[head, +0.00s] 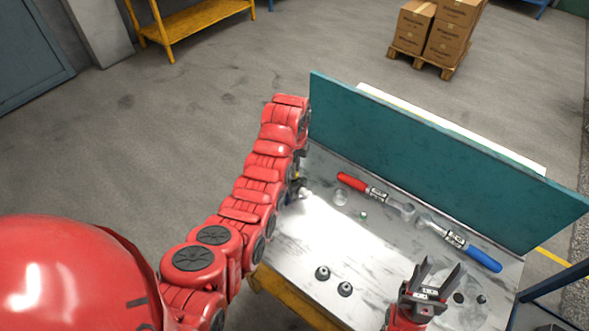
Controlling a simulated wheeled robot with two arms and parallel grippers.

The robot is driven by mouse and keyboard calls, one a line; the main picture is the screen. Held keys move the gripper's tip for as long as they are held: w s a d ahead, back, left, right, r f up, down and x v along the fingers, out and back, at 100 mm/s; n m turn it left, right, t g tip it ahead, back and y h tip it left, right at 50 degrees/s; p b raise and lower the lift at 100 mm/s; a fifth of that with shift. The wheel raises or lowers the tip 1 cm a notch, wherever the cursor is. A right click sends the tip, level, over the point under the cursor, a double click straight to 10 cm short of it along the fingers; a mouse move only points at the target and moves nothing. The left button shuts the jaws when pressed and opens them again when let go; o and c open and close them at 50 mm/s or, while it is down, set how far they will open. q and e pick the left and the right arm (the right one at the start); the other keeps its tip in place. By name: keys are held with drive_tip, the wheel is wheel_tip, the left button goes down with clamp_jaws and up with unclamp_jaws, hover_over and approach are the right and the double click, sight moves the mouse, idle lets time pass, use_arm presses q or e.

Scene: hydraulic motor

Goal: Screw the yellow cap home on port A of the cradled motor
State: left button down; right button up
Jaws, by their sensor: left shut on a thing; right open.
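My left arm runs up from the lower left along the bench's left edge. My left gripper (298,181) shows only as a small dark part beside the red arm links. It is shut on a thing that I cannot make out. My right gripper (437,273) is at the lower right, open and empty, its two dark fingers spread and pointing up in the picture. I cannot make out the yellow cap, the cradled motor or port A; the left arm covers the bench's left edge.
On the grey bench (390,262) lie a red-handled wrench (377,194) and a blue-handled wrench (461,243). A clear round piece (341,197) and dark caps (322,272) (345,288) stand nearby. A teal panel (430,160) walls the far side.

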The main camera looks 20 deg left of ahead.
use_arm(q)
drive_tip(key=shift+m, duration=0.3)
drive_tip(key=shift+f+m+b, duration=0.1)
drive_tip(key=shift+m+b, duration=0.2)
drive_tip(key=shift+m, duration=1.9)
drive_tip(key=c, duration=0.9)
unclamp_jaws()
drive_tip(key=shift+b, duration=0.3)
drive_tip(key=shift+f+n+b, duration=0.1)
drive_tip(key=shift+n+b, duration=0.4)
drive_tip(key=shift+n, duration=0.3)
drive_tip(key=n, duration=0.3)
drive_tip(key=shift+n, duration=0.4)
drive_tip(key=n, duration=0.4)
drive_tip(key=shift+n, duration=0.4)
